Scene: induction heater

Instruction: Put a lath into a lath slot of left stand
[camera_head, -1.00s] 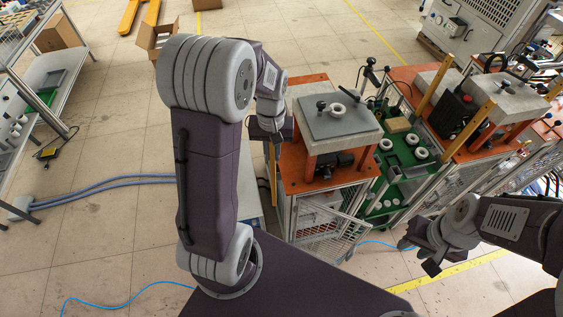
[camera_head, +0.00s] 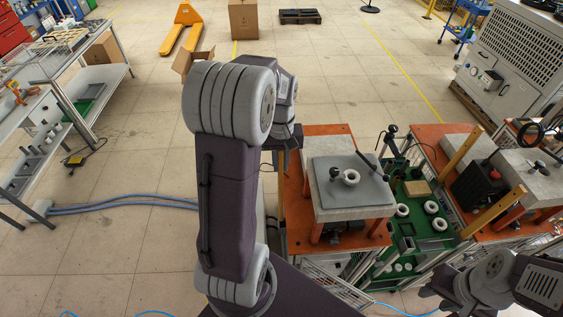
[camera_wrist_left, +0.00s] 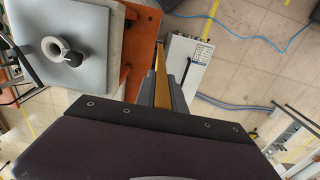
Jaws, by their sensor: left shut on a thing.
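My left gripper (camera_head: 281,148) is beside the left edge of the left stand (camera_head: 328,131), whose top is orange. In the left wrist view, the gripper (camera_wrist_left: 171,84) is shut on a yellow lath (camera_wrist_left: 162,82), seen nearly end-on between the fingers. The left stand's orange edge (camera_wrist_left: 142,48) is close to the lath there. In the head view my arm hides most of the held lath. No lath slot of the left stand can be made out. My right gripper (camera_head: 432,288) is at the lower right, its jaws too unclear to read.
The left stand carries a concrete block (camera_head: 350,210) with a grey plate and ring on top. A green tray (camera_head: 410,228) with white rings is to its right. The right stand (camera_head: 432,134) holds upright laths (camera_head: 462,150).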

